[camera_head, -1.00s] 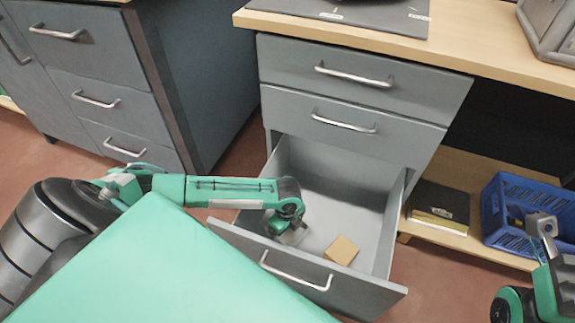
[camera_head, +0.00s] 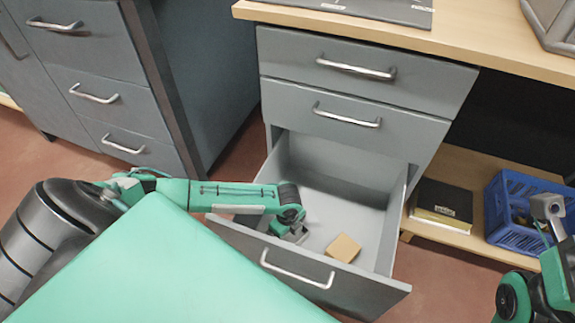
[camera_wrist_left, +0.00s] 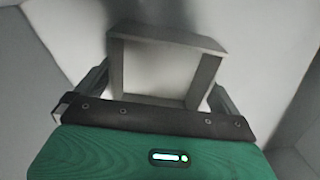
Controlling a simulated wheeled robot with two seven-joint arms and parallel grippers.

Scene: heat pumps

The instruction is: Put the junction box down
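The junction box (camera_wrist_left: 165,65) is a grey, square, open-faced box in the left wrist view. My left gripper (camera_head: 296,232) reaches down into the open bottom drawer (camera_head: 355,205), low over its floor. In the wrist view its fingers (camera_wrist_left: 160,90) lie against both sides of the box, so it looks shut on it. In the head view the box is mostly hidden by the gripper. I cannot tell whether its underside touches the drawer floor. My right gripper (camera_head: 547,208) is at the right edge, and its fingers are not clear.
A tan block (camera_head: 343,248) lies in the drawer, right of my left gripper. Two shut drawers (camera_head: 350,105) are above. A blue crate (camera_head: 520,200) and a black book (camera_head: 442,203) sit on the low shelf at right. The drawer's back half is free.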

